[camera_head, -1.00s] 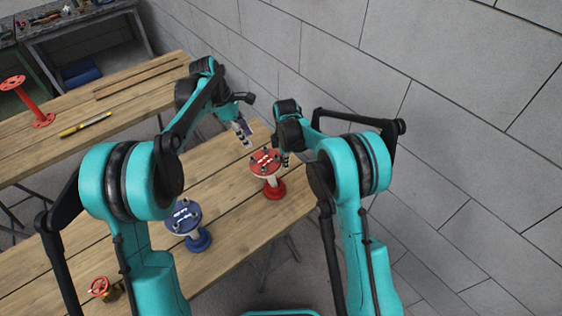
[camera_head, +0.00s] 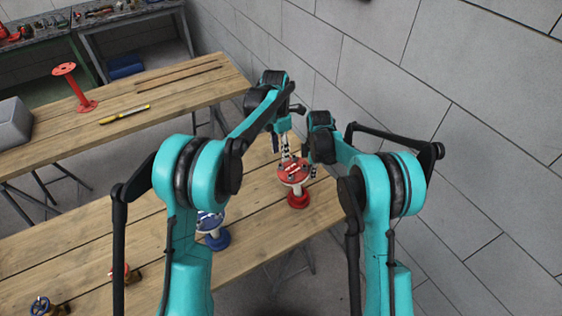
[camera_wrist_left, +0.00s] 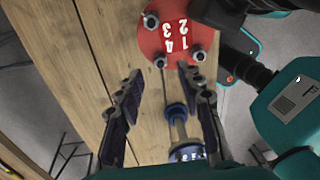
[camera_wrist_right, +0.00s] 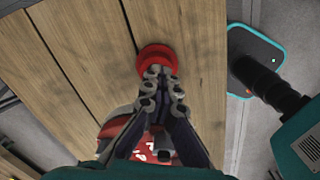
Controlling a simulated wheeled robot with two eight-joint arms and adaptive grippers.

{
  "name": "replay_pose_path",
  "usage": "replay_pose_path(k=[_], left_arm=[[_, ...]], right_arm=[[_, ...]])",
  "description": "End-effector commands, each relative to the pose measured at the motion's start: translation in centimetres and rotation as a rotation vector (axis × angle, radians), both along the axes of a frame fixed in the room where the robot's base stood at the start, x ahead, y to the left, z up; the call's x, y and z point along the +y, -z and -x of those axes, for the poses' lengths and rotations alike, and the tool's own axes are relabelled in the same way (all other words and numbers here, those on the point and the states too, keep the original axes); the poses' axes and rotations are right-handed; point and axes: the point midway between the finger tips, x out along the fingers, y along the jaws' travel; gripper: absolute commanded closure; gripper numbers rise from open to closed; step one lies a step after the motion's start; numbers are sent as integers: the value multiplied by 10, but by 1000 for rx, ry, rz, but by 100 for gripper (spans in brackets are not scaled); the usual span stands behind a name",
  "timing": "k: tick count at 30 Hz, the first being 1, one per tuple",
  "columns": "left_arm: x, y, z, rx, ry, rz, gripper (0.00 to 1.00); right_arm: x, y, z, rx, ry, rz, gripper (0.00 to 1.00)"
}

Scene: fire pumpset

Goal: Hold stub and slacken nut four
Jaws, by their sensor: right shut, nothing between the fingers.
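The red stub (camera_head: 293,172) stands upright on the near table, with a numbered red flange on top and a red base (camera_head: 298,200). In the left wrist view its flange (camera_wrist_left: 174,12) shows numerals 1 to 4 and several nuts; the nut nearest the 4 (camera_wrist_left: 160,62) faces my left gripper. My left gripper (camera_head: 286,152) is open and empty at the flange's far side; its spread fingers (camera_wrist_left: 160,72) show in its wrist view. My right gripper (camera_head: 313,172) is shut and empty close beside the flange's right side. Its fingers (camera_wrist_right: 160,72) partly hide the stub (camera_wrist_right: 157,58) in the right wrist view.
A blue stub (camera_head: 217,241) stands left of the red one, partly behind my arm. Small valve-like parts (camera_head: 45,305) lie near the table's left end. A grey wall is at right.

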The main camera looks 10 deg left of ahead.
Motion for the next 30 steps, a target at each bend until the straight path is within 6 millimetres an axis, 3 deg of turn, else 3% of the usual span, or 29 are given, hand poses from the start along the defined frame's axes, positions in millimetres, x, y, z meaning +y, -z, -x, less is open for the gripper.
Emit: replay_pose_path(k=[3, 9, 20, 25, 30], left_arm=[[-2, 23, 2, 0, 0, 0, 63], [-3, 47, 4, -1, 1, 1, 63], [-3, 54, 4, -1, 1, 1, 63], [-3, 54, 4, -1, 1, 1, 100], [-3, 54, 4, 0, 1, 1, 100]], right_arm=[[6, 0, 2, 3, -7, -9, 100], [6, 0, 2, 2, -7, -9, 100], [6, 0, 2, 3, -7, -9, 100], [6, 0, 2, 3, -7, -9, 100], [6, 0, 2, 3, -7, -9, 100]])
